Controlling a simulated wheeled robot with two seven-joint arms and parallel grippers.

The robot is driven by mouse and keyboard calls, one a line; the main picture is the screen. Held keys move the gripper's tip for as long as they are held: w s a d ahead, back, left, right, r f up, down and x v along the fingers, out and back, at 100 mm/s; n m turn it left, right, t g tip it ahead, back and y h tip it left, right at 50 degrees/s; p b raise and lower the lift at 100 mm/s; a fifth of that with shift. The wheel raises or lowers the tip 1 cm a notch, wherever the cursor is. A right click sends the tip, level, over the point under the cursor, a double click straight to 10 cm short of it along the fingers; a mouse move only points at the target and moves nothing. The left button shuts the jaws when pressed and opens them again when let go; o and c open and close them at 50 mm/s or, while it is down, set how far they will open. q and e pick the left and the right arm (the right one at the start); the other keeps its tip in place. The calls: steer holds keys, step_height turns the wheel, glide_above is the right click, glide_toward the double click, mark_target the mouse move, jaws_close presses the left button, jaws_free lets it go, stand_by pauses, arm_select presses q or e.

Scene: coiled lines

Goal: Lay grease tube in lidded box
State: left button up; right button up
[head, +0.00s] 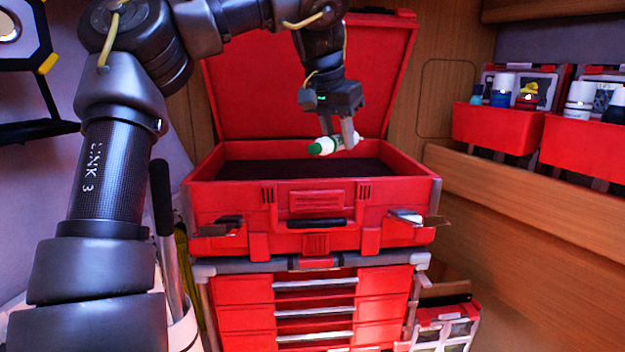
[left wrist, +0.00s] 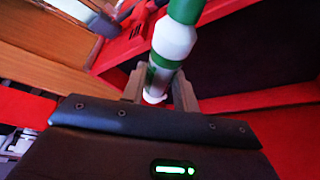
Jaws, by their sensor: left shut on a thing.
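The grease tube (head: 326,146) is white with green bands. My left gripper (head: 342,138) is shut on it and holds it above the open lidded box (head: 315,203). The tube lies roughly level across the fingers. It also shows in the left wrist view (left wrist: 173,40), between the two fingers of my left gripper (left wrist: 160,85). The box is red with a dark inside, and its lid (head: 300,80) stands raised at the back. Part of the box floor is hidden by the front wall. My right gripper is not in view.
The box stands on a red drawer cabinet (head: 312,300) with metal handles. Red bins (head: 495,128) with bottles hang on the right wall above a wooden ledge (head: 540,180). The box's front latches are folded out. The visible box interior looks empty.

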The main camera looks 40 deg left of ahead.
arm_select(q)
steer(key=shift+w+p, duration=0.3)
steer(key=shift+p, duration=0.15)
steer(key=w+a+f+p, duration=0.5)
steer(key=w+a+f, duration=0.3)
steer(key=w+a, duration=0.1)
steer(key=shift+f, duration=0.35)
steer(key=shift+w+f, duration=0.1)
steer(key=shift+f, duration=0.1)
steer(key=shift+d+r, duration=0.1)
steer(key=shift+d, duration=0.2)
steer(key=f, duration=0.1)
steer(key=f+p, duration=0.1)
steer(key=f, duration=0.1)
steer(key=shift+w+a+f, duration=0.1)
steer(key=shift+a+f, duration=0.15)
steer(key=shift+a, duration=0.1)
steer(key=shift+w+a+f, duration=0.1)
steer(key=shift+f, duration=0.15)
